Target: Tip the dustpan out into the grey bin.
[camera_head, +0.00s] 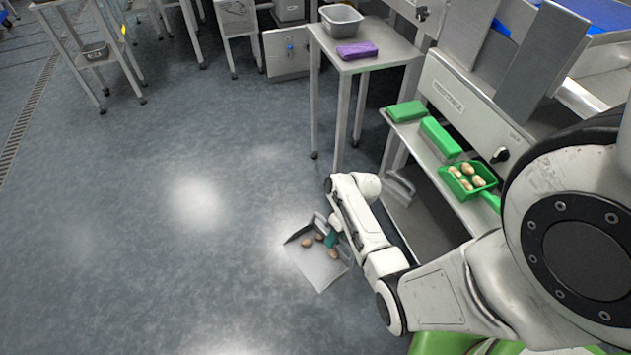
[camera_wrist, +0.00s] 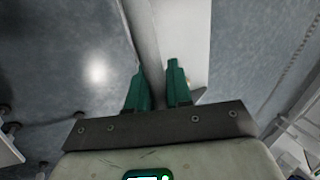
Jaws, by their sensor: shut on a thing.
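The grey dustpan (camera_head: 322,272) is low over the floor, left of my forearm in the head view, and holds several brown dates (camera_head: 333,254). I cannot tell whether it touches the floor. My gripper (camera_head: 331,239) is shut on the dustpan at its back edge; the green fingers show there. In the wrist view, my gripper (camera_wrist: 158,88) has a grey strip of the dustpan (camera_wrist: 145,35) between its two green fingers. A grey bin-like tub (camera_head: 342,20) stands on the small steel table at the top, well away from the dustpan.
A purple cloth-like block (camera_head: 357,50) lies beside the tub on the steel table (camera_head: 382,48). At right, a bench holds a green scoop (camera_head: 468,188) of pale pieces and green blocks (camera_head: 440,138). Floor at left is clear.

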